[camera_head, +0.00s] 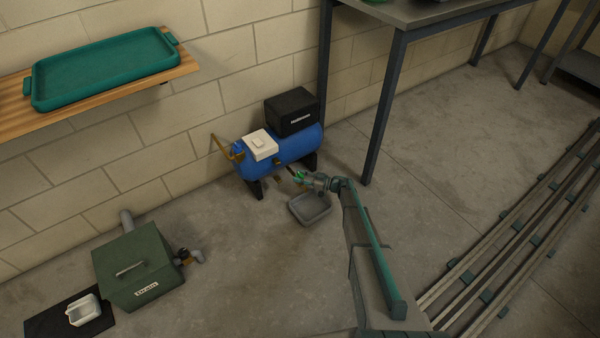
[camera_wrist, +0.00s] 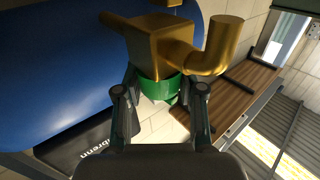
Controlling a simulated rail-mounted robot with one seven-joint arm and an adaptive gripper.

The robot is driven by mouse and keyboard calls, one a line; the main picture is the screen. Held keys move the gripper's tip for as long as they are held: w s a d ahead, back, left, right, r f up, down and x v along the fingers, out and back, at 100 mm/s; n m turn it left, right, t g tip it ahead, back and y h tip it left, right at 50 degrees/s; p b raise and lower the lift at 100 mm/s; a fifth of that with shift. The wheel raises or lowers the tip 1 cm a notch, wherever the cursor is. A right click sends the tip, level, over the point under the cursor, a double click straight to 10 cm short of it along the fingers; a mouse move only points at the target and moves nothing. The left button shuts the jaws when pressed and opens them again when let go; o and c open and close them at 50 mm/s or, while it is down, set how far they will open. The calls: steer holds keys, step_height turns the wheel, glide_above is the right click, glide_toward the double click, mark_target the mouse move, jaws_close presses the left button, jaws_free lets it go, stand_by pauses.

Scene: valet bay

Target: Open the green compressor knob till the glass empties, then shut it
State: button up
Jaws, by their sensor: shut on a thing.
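The blue compressor (camera_head: 285,148) stands on the floor against the block wall, with a black box (camera_head: 291,110) on top. Its green knob (camera_head: 298,175) sits low at the front of the tank. In the wrist view the green knob (camera_wrist: 160,89) is under a brass valve body (camera_wrist: 158,45) with a bent brass outlet. My gripper (camera_head: 304,178) has its fingers on both sides of the knob and is shut on it. The wrist view shows both fingers of my gripper (camera_wrist: 160,97) at the knob's sides. I cannot make out the glass or its level.
A grey tray (camera_head: 328,212) lies on the floor just below my gripper. A table leg (camera_head: 385,110) stands close at right. A green box (camera_head: 150,268) with a pipe and valve is at lower left. A shelf holds a teal tray (camera_head: 105,70).

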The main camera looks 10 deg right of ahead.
steer(key=shift+w+n+g+y+p, duration=0.1)
steer(key=shift+n+g+y+p, duration=0.45)
steer(key=shift+g, duration=0.25)
steer(key=shift+n+g, duration=0.25)
steer(key=shift+g, duration=0.05)
steer(key=o, duration=1.2)
steer(key=shift+a, duration=0.1)
steer(key=shift+c, duration=0.2)
steer(key=v, duration=1.2)
